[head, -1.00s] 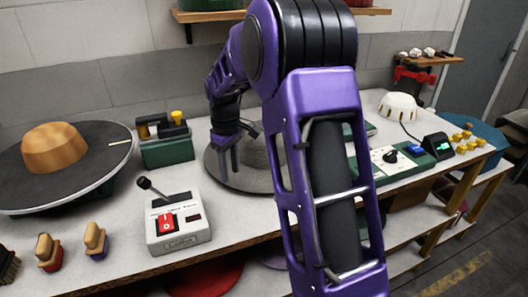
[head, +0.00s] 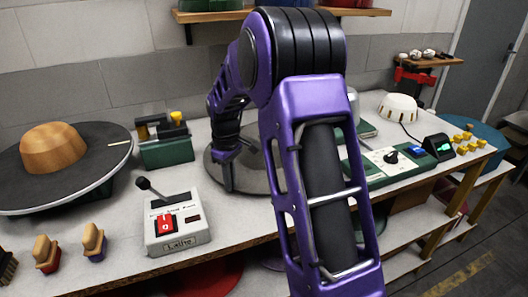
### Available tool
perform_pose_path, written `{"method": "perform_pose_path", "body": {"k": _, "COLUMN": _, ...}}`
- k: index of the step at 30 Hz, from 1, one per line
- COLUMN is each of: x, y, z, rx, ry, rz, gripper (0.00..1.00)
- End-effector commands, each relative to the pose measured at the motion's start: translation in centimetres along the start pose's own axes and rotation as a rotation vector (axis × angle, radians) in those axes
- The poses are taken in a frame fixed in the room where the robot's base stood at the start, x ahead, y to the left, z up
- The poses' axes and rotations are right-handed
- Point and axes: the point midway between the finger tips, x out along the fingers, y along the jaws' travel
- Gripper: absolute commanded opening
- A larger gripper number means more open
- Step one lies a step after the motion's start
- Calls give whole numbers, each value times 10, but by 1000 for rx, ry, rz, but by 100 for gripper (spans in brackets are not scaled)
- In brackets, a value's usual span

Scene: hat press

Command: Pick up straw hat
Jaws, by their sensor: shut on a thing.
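A round, grey, broad-brimmed thing (head: 255,179) lies at the middle of the bench; I take it for the straw hat, though it does not look straw-coloured. My arm hides much of its right side and its middle. My gripper (head: 229,174) points down at it, in front of its left part. The fingers look close together and closed on it. The exact contact is too small to see, and I cannot tell whether it is clear of the bench.
A wooden block on a dark disc (head: 52,150) stands at left. A white box with a lever (head: 178,225) is in front, brushes (head: 93,243) beside it. A green box (head: 165,150) stands behind. A control panel (head: 390,160) and white dome (head: 398,107) are at right.

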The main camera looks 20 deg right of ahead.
Motion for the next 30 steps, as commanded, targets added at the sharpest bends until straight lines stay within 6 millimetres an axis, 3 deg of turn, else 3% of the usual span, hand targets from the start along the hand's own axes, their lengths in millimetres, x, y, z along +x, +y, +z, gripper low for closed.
{"method": "perform_pose_path", "body": {"k": 10, "x": -9, "y": 0, "z": -1, "rx": 0, "ry": 2, "rz": 2, "gripper": 0}}
{"method": "perform_pose_path", "body": {"k": 21, "x": -79, "y": 1, "z": 0, "rx": 0, "ry": 3, "rz": 2, "gripper": 0}}
{"method": "perform_pose_path", "body": {"k": 30, "x": -101, "y": 0, "z": 0, "rx": 0, "ry": 1, "rz": 1, "gripper": 0}}
